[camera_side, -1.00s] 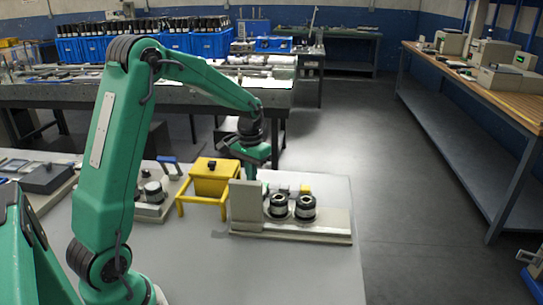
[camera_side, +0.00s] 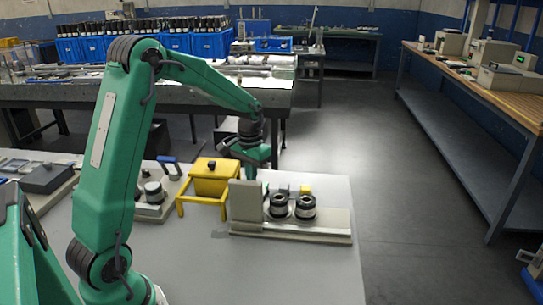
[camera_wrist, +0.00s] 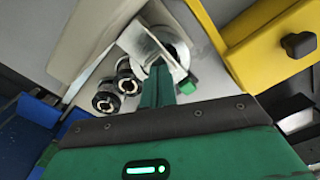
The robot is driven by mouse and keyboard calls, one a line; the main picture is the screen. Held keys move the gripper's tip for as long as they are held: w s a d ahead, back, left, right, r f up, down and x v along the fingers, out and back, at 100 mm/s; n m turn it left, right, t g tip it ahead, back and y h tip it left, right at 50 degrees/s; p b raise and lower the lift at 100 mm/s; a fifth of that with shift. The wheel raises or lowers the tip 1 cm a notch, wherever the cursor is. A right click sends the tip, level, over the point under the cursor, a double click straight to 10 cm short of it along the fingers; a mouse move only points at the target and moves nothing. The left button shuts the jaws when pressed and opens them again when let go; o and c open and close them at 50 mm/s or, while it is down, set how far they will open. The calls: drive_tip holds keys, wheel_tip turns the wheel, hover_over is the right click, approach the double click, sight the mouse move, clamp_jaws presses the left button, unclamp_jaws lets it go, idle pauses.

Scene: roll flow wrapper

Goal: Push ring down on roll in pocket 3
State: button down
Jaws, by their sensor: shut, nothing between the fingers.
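My gripper (camera_side: 251,174) is shut and empty. It points down behind the upright beige block at the left end of the fixture (camera_side: 330,226). In the side view, two black-and-white rolls (camera_side: 278,206) (camera_side: 305,207) stand upright to the right of that block, clear of my gripper. In the wrist view, both rolls (camera_wrist: 128,83) (camera_wrist: 107,97) are left of my green fingers (camera_wrist: 158,88). A pale round part (camera_wrist: 179,50) lies just beyond the fingertips, partly hidden by a pale plate. I cannot tell whether the fingers touch it, or which pocket is which.
A yellow box on legs (camera_side: 212,178) stands close left of the fixture; its yellow side also shows at the wrist view's right (camera_wrist: 265,45). Another station with grey cylinders (camera_side: 153,192) is farther left. The grey table in front (camera_side: 250,270) is clear.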

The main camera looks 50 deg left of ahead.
wheel_tip(320, 180, up, 8)
idle(1.0)
